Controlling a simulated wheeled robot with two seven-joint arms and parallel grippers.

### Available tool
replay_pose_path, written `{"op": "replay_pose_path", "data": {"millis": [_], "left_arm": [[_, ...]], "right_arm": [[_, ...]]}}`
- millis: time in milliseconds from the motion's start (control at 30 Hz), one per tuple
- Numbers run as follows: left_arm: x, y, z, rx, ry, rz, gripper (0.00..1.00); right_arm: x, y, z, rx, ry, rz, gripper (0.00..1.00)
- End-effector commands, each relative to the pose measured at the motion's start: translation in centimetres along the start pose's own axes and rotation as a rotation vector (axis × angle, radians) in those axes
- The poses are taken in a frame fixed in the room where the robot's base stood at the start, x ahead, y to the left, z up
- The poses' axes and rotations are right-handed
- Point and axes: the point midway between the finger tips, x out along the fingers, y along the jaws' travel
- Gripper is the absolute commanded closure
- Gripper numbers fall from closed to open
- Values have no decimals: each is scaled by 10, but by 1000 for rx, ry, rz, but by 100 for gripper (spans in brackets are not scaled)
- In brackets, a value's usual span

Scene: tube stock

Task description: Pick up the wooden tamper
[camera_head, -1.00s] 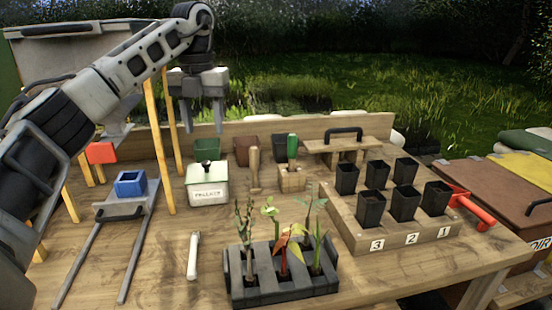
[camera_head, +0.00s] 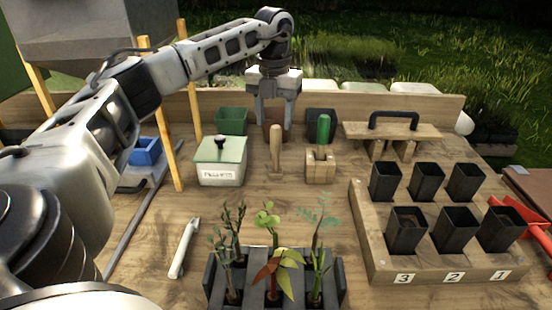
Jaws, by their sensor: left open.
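The wooden tamper (camera_head: 276,158) is a pale, pestle-like wooden piece standing upright on the wooden bench, between the green-lidded box and a small wooden block. My left gripper (camera_head: 275,120) points straight down with its two fingers apart. In the picture, its fingertips lie just above and to either side of the tamper's top. It appears empty; I cannot tell how far it is from the tamper in depth. My right gripper is not in view.
A green-lidded white box (camera_head: 221,172) stands left of the tamper. A wooden block (camera_head: 320,170) holding a green-handled tool stands close right. Potted seedlings fill a dark rack (camera_head: 331,287) in front. Black pots sit in a wooden tray (camera_head: 375,262) at right.

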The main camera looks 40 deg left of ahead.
Motion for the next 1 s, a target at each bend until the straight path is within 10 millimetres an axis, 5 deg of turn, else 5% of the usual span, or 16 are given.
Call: {"op": "replay_pose_path", "data": {"millis": [433,733,767,933,1000], "left_arm": [[50,-1,5,2,1,1,50],[56,-1,5,1,-2,-1,50],[56,-1,5,1,-2,-1,53],[56,-1,5,1,-2,-1,100],[56,-1,6,1,-2,-1,100]], "right_arm": [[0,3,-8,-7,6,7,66],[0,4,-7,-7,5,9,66],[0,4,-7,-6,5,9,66],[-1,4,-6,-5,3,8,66],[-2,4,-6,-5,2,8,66]]}}
